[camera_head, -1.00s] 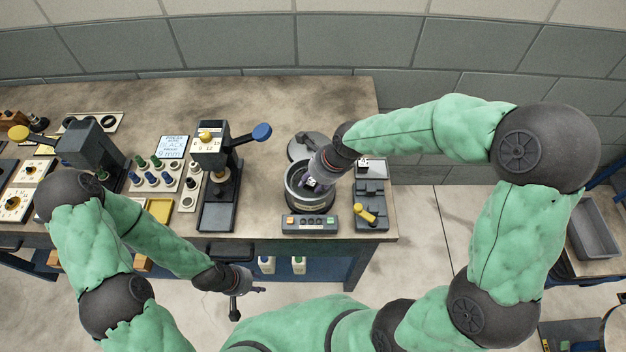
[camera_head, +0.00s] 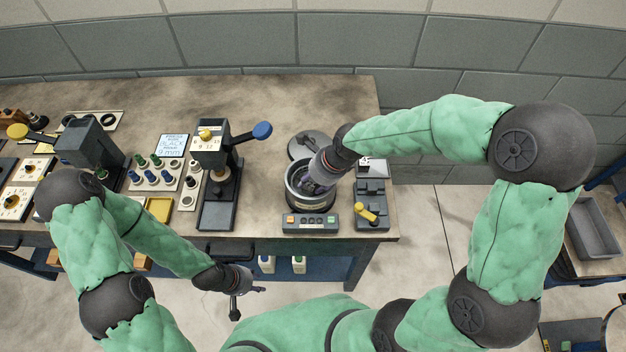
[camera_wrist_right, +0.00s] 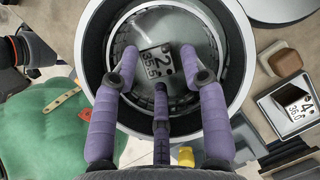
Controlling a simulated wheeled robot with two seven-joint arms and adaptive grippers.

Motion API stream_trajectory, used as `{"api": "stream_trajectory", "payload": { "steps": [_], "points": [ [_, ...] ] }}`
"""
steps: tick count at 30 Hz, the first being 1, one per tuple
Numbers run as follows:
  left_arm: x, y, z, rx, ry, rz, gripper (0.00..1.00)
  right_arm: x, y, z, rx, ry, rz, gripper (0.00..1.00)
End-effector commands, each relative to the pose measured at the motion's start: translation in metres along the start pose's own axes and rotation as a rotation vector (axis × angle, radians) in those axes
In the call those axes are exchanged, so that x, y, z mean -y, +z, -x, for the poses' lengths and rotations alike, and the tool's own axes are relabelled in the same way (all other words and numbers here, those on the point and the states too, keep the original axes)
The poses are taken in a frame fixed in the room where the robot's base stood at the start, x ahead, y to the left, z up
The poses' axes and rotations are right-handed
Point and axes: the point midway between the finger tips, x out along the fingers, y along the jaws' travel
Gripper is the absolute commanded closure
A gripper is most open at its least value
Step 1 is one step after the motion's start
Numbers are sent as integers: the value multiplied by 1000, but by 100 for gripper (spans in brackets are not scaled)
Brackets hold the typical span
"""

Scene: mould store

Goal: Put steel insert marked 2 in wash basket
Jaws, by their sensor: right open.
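The steel insert marked 2 (camera_wrist_right: 155,62) lies face up in the round wash basket (camera_wrist_right: 121,45) in the right wrist view. The basket sits inside a dark round pot with a pale rim (camera_head: 291,192). My right gripper (camera_wrist_right: 158,57) points down into the basket, its purple fingers open and spread around the insert. Gaps show between the side fingertips and the insert. In the head view my right gripper (camera_head: 312,184) is over the pot and hides most of its inside. My left gripper (camera_head: 246,290) hangs in front of the bench; its jaws are unclear.
A control box with coloured buttons (camera_head: 310,223) stands before the pot, and a round lid (camera_head: 309,146) lies behind it. An insert marked 4 (camera_wrist_right: 297,103) sits in a holder to the right. A press with a blue knob (camera_head: 215,165) stands to the left.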

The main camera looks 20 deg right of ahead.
Motion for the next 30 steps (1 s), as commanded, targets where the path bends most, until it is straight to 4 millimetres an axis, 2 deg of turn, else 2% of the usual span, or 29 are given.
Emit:
{"api": "stream_trajectory", "payload": {
  "steps": [5, 8, 11, 21, 27, 30],
  "points": [
    [0, 0, 1, 0, 0, 0, 60, -2, -1, 1, -4, 6, 0, 50],
    [-2, 0, 5, 0, 0, 0, 60, -1, 2, 8, -3, 5, 0, 50],
    [-3, 0, 10, 0, 0, 0, 60, 0, 4, 23, -2, 2, -1, 50],
    [-10, 1, 26, 0, 0, 0, 60, 1, 5, 92, 0, -1, 0, 50],
    [-12, 1, 32, 0, 0, 0, 60, 1, 4, 120, -1, 0, -1, 50],
    [-12, 1, 34, 0, 0, 0, 60, 0, 4, 127, -2, 2, -1, 50]
  ]
}}
